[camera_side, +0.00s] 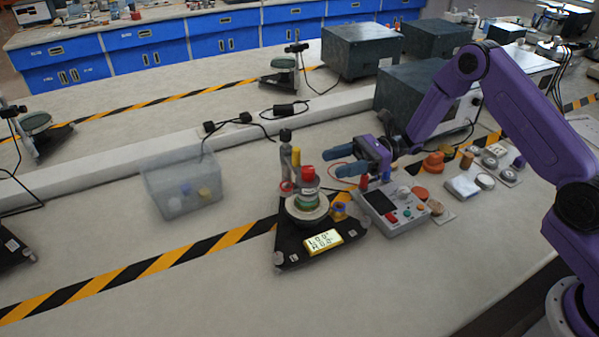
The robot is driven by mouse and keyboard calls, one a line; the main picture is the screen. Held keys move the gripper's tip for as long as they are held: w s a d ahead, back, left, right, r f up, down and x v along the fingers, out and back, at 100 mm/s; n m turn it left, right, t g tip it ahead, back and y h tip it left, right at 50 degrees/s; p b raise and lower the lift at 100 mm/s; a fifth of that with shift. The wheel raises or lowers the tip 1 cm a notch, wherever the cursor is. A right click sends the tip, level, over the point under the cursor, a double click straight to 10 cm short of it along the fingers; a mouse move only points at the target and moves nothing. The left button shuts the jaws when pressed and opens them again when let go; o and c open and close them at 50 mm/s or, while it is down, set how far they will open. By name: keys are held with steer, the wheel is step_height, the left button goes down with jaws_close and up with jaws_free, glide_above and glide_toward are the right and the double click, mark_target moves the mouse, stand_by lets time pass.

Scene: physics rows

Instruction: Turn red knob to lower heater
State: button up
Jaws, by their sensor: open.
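A black triangular heater-like device (291,247) stands on the bench with a round plate, a lit yellow display (323,242) and a blue knob-like part (340,211). A small green and white container with a red top (308,174) sits on its plate. A grey control box (392,212) to the right has a dark screen, a small red button (394,220) and other coloured controls. Which red part is the red knob I cannot tell. My gripper (341,163) is open, its blue fingers pointing left above the bench, just right of the red top, with nothing visible between them.
A clear plastic bin (182,184) with a few small items stands at the left. Several small knobs and parts (462,186) lie right of the control box. A dark metal box (405,92) stands behind my arm. The front left bench is clear, crossed by striped tape (130,278).

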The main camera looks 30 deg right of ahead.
mark_target(300, 181)
steer(key=a, duration=1)
steer(key=shift+w, duration=0.35)
steer(key=shift+c, duration=0.4)
steer(key=c, duration=0.9)
